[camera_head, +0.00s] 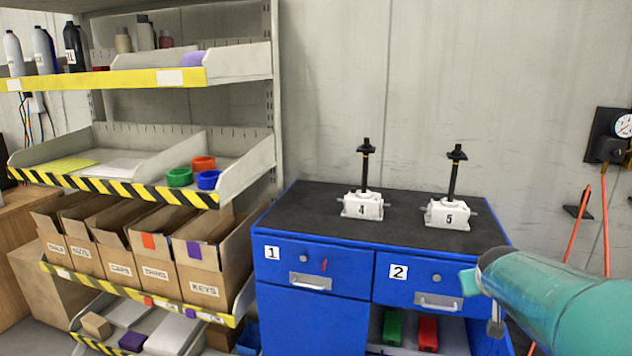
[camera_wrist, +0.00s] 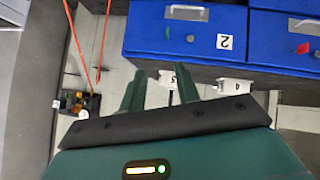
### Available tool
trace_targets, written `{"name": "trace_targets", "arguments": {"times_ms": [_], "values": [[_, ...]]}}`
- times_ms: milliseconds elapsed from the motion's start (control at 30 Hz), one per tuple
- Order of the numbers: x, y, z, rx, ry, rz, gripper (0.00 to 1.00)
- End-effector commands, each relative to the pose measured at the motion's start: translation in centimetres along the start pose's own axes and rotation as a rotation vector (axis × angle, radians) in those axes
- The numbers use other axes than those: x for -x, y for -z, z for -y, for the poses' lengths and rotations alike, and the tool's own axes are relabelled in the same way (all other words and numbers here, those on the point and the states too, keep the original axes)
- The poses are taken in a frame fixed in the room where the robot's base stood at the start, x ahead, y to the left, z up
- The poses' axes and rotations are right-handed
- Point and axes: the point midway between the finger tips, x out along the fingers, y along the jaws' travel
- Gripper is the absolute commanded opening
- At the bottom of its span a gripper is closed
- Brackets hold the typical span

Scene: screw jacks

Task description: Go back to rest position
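My gripper (camera_wrist: 160,82) shows in the wrist view with its two teal fingers apart and nothing between them that it touches. In the head view my teal arm (camera_head: 560,305) reaches in from the lower right, in front of the right end of the blue cabinet (camera_head: 312,325). Screw jack 4 (camera_head: 362,206) and screw jack 5 (camera_head: 449,213) stand upright on the cabinet's black top. Parts of both jacks show upside down beyond the fingers in the wrist view, jack 5 (camera_wrist: 167,77) and jack 4 (camera_wrist: 235,85).
Drawers 1 (camera_head: 310,265) and 2 (camera_head: 420,278) are shut. A shelf rack (camera_head: 270,100) with boxes and bottles stands left. Orange hoses (camera_head: 605,220) and a gauge (camera_head: 623,125) are on the right wall. Green (camera_head: 393,328) and red (camera_head: 428,333) items sit under drawer 2.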

Motion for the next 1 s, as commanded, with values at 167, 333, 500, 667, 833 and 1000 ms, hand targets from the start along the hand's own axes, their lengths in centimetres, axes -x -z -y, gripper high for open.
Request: {"name": "trace_targets", "arguments": {"times_ms": [167,333,500,667,833,1000], "values": [[7.3,-2.9,5.4,-0.016,0.092,0.067,0.32],[13.5,-7.4,9.9,-0.018,0.196,0.145,0.32],[18.7,-12.5,13.6,-0.002,0.309,0.223,0.32],[21.4,-15.9,15.4,0.015,0.378,0.274,0.32],[22.0,-16.8,15.8,0.020,0.395,0.290,0.32],[22.0,-16.7,15.8,0.020,0.394,0.290,0.32]]}}
